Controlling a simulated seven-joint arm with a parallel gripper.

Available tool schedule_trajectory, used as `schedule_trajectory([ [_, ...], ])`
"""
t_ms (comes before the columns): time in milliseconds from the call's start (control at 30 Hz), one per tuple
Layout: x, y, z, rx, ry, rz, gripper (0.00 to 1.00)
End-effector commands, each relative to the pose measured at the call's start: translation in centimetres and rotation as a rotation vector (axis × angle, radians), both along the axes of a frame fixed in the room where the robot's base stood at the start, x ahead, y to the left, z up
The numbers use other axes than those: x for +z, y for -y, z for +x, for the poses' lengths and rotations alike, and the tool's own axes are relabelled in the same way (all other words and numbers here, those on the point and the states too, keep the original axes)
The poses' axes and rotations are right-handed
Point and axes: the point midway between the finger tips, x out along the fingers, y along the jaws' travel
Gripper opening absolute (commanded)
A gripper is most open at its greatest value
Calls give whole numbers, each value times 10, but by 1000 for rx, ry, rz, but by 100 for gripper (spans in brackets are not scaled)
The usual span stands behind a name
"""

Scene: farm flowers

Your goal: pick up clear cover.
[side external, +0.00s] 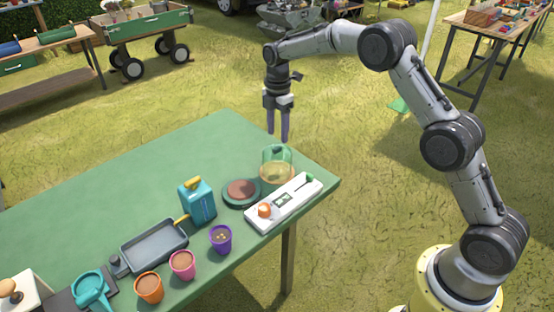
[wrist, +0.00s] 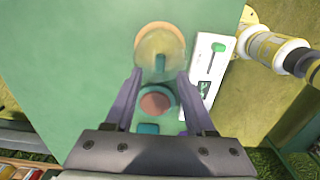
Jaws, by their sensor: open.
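The clear cover (side external: 277,160) is a see-through dome with a green knob, standing at the right end of the green table over a tan base. In the wrist view the clear cover (wrist: 160,45) shows from above, ahead of the fingertips, with its knob pointing toward them. My gripper (side external: 278,138) is open and empty, with purple fingers pointing down above the cover and apart from it. In the wrist view my gripper (wrist: 159,78) has its fingers spread wide, with a brown-topped round dish (wrist: 156,103) seen between them.
A white panel (side external: 287,203) with an orange knob and a green lever lies close beside the cover. A teal watering can (side external: 197,202), a grey tray (side external: 153,245) and purple (side external: 221,239), pink (side external: 182,265) and orange (side external: 149,288) pots stand leftward. The table's back half (side external: 150,160) is clear.

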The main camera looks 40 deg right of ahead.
Motion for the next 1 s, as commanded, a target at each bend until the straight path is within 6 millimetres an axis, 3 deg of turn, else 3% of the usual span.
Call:
schedule_trajectory([
  [300, -43, 2, -1, 0, -4, 0, 55],
  [633, -48, 2, 0, 0, -1, 0, 53],
  [900, -48, 2, 0, 0, -1, 0, 5],
  [933, -48, 2, 0, 0, -1, 0, 0],
  [1000, -48, 2, 0, 0, -1, 0, 0],
])
